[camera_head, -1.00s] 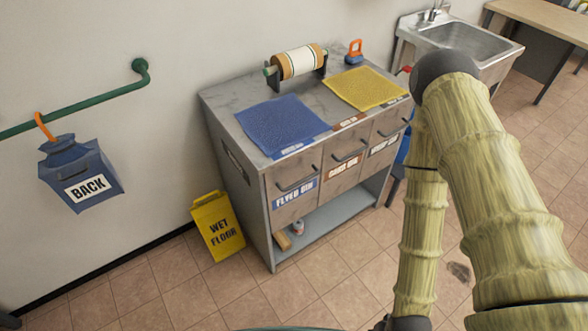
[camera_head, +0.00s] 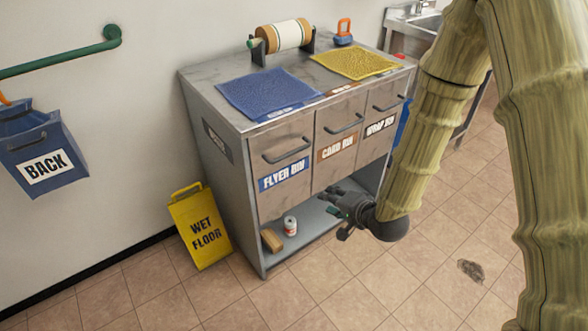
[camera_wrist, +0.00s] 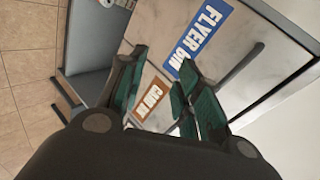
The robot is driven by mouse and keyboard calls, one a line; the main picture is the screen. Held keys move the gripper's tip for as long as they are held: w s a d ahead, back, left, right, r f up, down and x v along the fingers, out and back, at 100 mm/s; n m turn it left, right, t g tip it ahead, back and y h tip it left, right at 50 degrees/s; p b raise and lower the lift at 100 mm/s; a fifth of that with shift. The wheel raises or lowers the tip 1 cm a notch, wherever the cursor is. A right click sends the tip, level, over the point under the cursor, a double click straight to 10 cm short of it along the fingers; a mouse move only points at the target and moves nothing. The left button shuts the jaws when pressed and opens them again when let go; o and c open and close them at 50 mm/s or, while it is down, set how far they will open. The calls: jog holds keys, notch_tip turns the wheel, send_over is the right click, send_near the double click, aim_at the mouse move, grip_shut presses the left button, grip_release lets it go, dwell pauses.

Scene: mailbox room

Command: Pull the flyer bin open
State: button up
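The flyer bin (camera_head: 285,168) is the left front of three in the grey cabinet, with a dark bar handle (camera_head: 286,151) above a blue "FLYER BIN" label (camera_head: 284,175). Its front looks flush with its neighbours, so it is shut. My gripper (camera_head: 338,205) is low in front of the cabinet, below the card bin (camera_head: 338,145) and apart from the flyer handle. In the wrist view, my gripper's fingers (camera_wrist: 155,88) are spread and nothing is between them. That view also shows the blue flyer label (camera_wrist: 200,40) and the dark flyer handle (camera_wrist: 240,63) beyond the fingers.
The wrap bin (camera_head: 382,120) is at the right. A lower shelf (camera_head: 305,232) holds a can (camera_head: 290,226) and a brown block (camera_head: 271,240). A yellow wet floor sign (camera_head: 201,228) stands left of the cabinet.

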aim_at(293, 152)
jog(key=w+a+r+m+t+y+b, duration=0.2)
jog(key=w+a+r+y+b, duration=0.25)
jog(key=r+b, duration=0.3)
jog(key=shift+h, duration=0.45)
jog(key=shift+w+r+b+x, duration=0.1)
jog(key=shift+r+b+x, duration=0.15)
jog(key=shift+x, duration=1.65)
jog(key=shift+w+r+b+x, duration=0.1)
jog(key=shift+r+b+x, duration=0.15)
jog(key=shift+x, duration=1.65)
jog(key=shift+w+r+b+x, duration=0.15)
jog(key=shift+b+x, duration=0.2)
jog(key=shift+x, duration=1.55)
jog(key=shift+d, duration=0.15)
jog(key=shift+c, duration=0.4)
grip_shut()
